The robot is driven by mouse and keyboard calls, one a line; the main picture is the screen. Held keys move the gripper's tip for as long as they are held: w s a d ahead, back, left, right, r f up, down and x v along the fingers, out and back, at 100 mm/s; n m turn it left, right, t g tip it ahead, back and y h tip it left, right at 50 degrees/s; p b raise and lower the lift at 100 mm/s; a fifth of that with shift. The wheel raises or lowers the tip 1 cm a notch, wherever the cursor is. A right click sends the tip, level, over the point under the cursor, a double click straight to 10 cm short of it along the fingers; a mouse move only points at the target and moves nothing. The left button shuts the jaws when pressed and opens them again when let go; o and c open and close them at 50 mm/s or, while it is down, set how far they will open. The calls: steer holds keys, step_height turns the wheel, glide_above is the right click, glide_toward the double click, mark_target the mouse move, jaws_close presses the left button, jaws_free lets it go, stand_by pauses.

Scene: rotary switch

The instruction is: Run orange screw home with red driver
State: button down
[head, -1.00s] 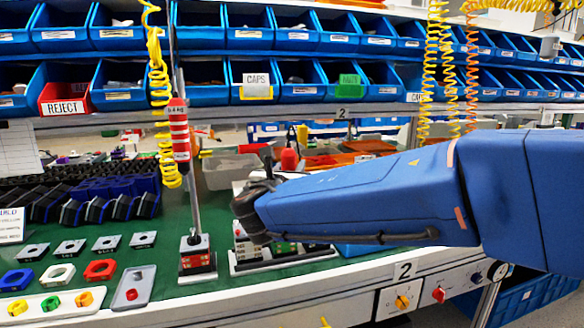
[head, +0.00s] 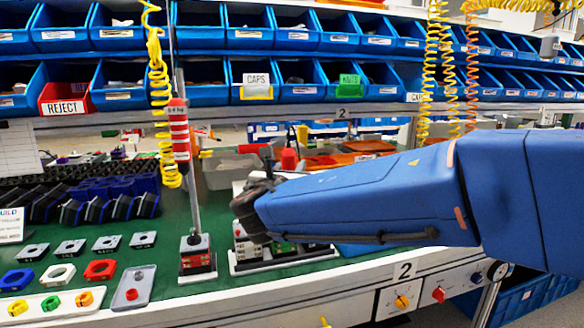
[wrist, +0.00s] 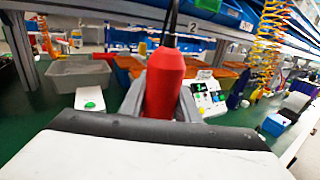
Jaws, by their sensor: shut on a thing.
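The red driver (wrist: 165,82) stands upright in the wrist view, a smooth red handle with a dark thin part rising from its top. My gripper (wrist: 162,100) is shut on it, with a grey finger on either side. In the head view my dark gripper (head: 257,200) is over the work fixture (head: 285,261) on the bench. A red piece beside it (head: 289,160) looks like the driver's handle. The driver's tip is hidden, and I cannot make out the orange screw in either view.
A red banded tool (head: 180,135) hangs on a vertical rod left of my gripper, above a small block (head: 195,252). Loose coloured parts and a grey tray (head: 133,288) lie at the front left. Blue bins (head: 205,80) line the back.

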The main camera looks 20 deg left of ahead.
steer(key=shift+r, duration=2.25)
